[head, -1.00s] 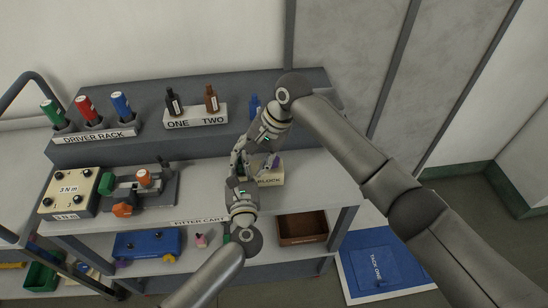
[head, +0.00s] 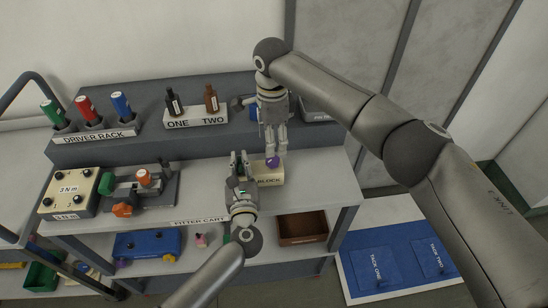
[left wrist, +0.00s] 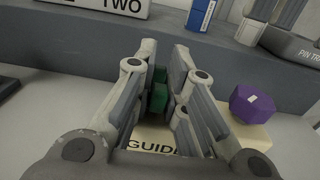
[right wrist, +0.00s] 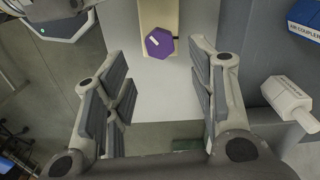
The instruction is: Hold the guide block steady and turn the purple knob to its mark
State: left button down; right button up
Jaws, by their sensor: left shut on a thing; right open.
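The cream guide block (head: 270,180) stands on the cart top, its label partly hidden in the left wrist view (left wrist: 150,143). The faceted purple knob (head: 272,162) sits on the block's right part. The right wrist view shows the knob (right wrist: 159,44) with a white line on its top; I cannot make out a separate mark. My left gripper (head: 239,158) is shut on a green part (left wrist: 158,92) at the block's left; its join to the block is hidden. My right gripper (head: 276,151) points down over the knob, open and empty, with the knob ahead of its fingers.
A torque box (head: 68,188) and a clamp-like fixture (head: 140,187) stand left on the cart top. Bottles in the ONE TWO holder (head: 196,117) and the driver rack (head: 95,133) stand behind. A brown bin (head: 302,228) sits below. The cart top right of the block is clear.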

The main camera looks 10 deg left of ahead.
aim_at(273, 159)
jog(key=shift+f, duration=3.5)
